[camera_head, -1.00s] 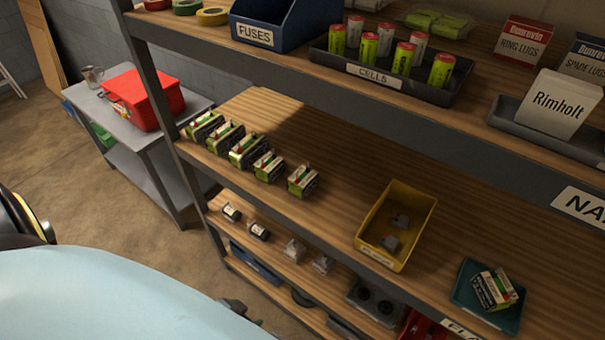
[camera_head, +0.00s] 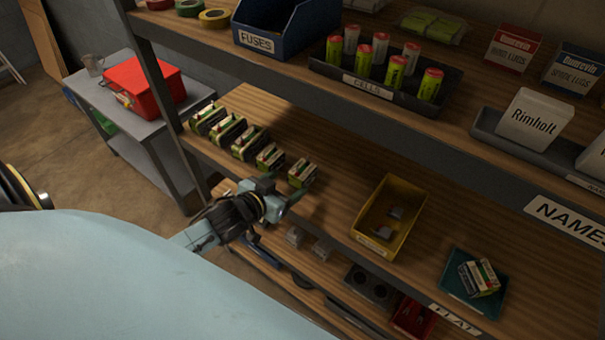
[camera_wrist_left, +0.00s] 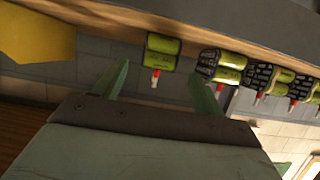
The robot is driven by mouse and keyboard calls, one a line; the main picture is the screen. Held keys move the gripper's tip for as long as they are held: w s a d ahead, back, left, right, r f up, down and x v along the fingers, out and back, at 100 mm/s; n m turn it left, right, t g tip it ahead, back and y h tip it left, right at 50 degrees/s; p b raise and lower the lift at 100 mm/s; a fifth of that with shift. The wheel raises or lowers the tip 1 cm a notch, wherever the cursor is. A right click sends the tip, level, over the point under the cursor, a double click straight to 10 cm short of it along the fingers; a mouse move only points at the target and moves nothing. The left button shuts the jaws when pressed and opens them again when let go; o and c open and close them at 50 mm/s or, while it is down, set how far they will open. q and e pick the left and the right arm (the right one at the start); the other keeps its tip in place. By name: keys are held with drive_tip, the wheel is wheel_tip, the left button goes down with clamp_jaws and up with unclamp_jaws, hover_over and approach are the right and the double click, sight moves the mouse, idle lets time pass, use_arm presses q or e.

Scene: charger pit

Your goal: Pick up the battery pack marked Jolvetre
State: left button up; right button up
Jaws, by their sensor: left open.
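Several green-and-cream battery packs with dark sides stand in a row on the middle wooden shelf (camera_head: 335,205). The nearest pack (camera_head: 302,172) is at the row's right end. Another pack (camera_head: 480,278) lies tilted in a teal tray at the right. I cannot read the name Jolvetre on any pack. My left gripper (camera_head: 287,190) is open and empty at the shelf's front edge, just in front of the nearest pack. In the left wrist view, one pack (camera_wrist_left: 162,53) shows ahead, in the gap between my open fingers (camera_wrist_left: 158,72). My right gripper is not in view.
A yellow bin (camera_head: 413,205) with small grey parts stands right of the packs. The upper shelf holds a blue fuses bin (camera_head: 275,28) and a cells tray (camera_head: 445,97). A shelf post (camera_head: 170,100) stands left of the row. Bare shelf lies between the packs and bin.

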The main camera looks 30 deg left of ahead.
sight(303, 173)
use_arm(q)
drive_tip(key=x, duration=0.2)
drive_tip(key=shift+w+f, duration=0.1)
drive_tip(key=shift+w, duration=0.2)
drive_tip(key=shift+r+x, duration=0.15)
drive_tip(key=shift+x, duration=1.15)
drive_tip(key=shift+r+x, duration=0.15)
drive_tip(key=shift+x, duration=1.1)
drive_tip(key=shift+w, duration=0.15)
drive_tip(key=shift+r, duration=0.1)
drive_tip(key=c, duration=1.3)
